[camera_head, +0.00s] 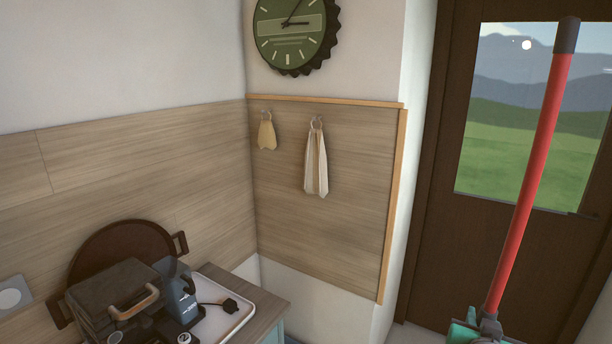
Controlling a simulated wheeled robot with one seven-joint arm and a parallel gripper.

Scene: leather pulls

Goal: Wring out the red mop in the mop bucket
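A long red pole with a dark end cap, which looks like the handle of the red mop (533,165), stands tilted at the right, its top leaning right. Its lower end meets a grey piece (489,326) at the bottom edge. A teal part (462,332) shows beside it, cut off by the frame; I cannot tell whether it belongs to the mop bucket. The mop head is not visible. I cannot make out my gripper in this view.
A dark door (425,210) with a window stands behind the pole. At lower left, a counter (262,322) holds a white tray (240,318), a dark appliance (112,295) and a round brown board (120,245). Two cloths (316,165) hang on the wall below a clock (291,32).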

